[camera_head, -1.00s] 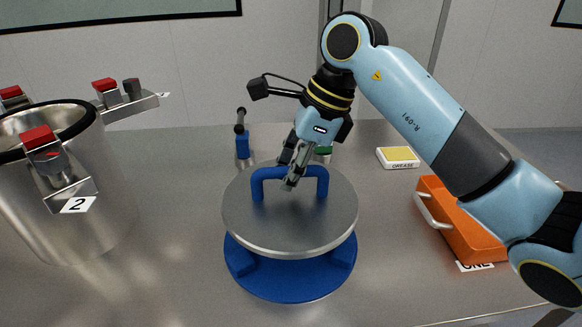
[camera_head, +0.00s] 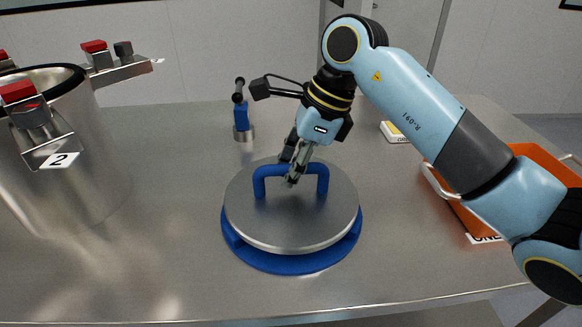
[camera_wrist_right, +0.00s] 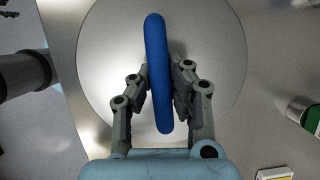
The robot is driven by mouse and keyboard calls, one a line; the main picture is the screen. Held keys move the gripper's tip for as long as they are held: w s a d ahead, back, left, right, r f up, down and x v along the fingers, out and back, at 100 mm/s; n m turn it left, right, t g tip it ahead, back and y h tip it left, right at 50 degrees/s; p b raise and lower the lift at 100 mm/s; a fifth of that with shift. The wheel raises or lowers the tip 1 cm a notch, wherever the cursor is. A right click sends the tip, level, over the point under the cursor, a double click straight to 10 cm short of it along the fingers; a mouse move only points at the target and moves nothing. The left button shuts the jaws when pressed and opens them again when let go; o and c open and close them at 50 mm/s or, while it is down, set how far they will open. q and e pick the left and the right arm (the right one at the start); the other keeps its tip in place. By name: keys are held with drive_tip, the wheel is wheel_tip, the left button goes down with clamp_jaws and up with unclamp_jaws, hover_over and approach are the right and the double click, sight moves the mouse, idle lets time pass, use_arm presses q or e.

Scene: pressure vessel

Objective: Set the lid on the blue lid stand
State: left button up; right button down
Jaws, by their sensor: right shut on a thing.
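The lid (camera_head: 290,225) is a round grey metal disc with a blue arched handle (camera_head: 272,171). It lies level over the round blue lid stand (camera_head: 290,264), whose rim shows along the lid's left, front and right edges. I cannot tell whether the lid touches the stand or hovers just above it. My right gripper (camera_head: 292,179) is shut on the blue handle's bar from above. In the right wrist view the bar (camera_wrist_right: 159,75) runs between its two fingers, with the lid (camera_wrist_right: 105,60) beneath. My left gripper is not in view.
A large steel vessel (camera_head: 70,185) with red-topped clamps and a "2" label stands at left. A blue and black tool (camera_head: 241,112) stands behind the lid. An orange tray (camera_head: 545,160) and a grease box (camera_head: 396,132) are at right. The table's front is clear.

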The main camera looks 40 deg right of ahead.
drive_tip(key=shift+w, duration=0.1)
idle(0.6)
drive_tip(key=c, duration=1.3)
unclamp_jaws()
drive_tip(key=shift+a, duration=0.1)
drive_tip(key=shift+c, duration=0.2)
drive_tip(key=shift+o, duration=0.4)
drive_tip(key=shift+s+f, duration=0.2)
drive_tip(key=shift+f, duration=0.05)
drive_tip(key=v, duration=1.1)
drive_tip(key=shift+w+r, duration=0.1)
drive_tip(key=shift+r, duration=0.5)
